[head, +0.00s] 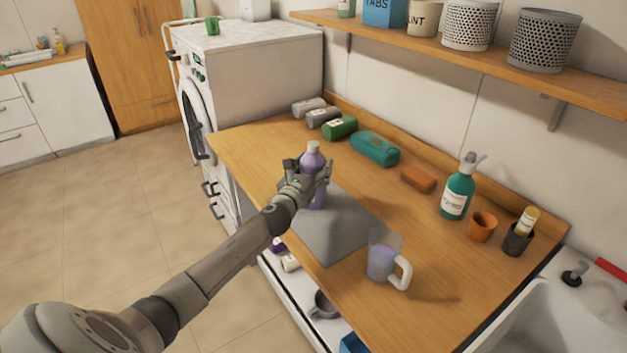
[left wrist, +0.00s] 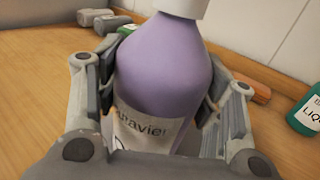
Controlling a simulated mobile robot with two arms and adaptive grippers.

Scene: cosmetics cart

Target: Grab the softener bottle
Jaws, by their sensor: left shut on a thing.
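The softener bottle (head: 313,160) is purple with a pale cap and stands upright at the grey mat on the wooden counter. My left gripper (head: 308,180) is shut around its body. In the left wrist view the purple bottle (left wrist: 165,65) fills the middle, with a white label partly showing. The two fingers of the left gripper (left wrist: 160,100) press on its sides. In the head view the gripper hides part of the bottle, and I cannot tell whether its base touches the mat. My right gripper is not in view.
A clear measuring jug (head: 384,262) with purple liquid stands right of the grey mat (head: 335,235). A green pump bottle (head: 457,190), an orange cup (head: 482,226) and an orange block (head: 418,178) are farther right. Rolled towels (head: 340,128) and a teal pack (head: 375,148) line the back.

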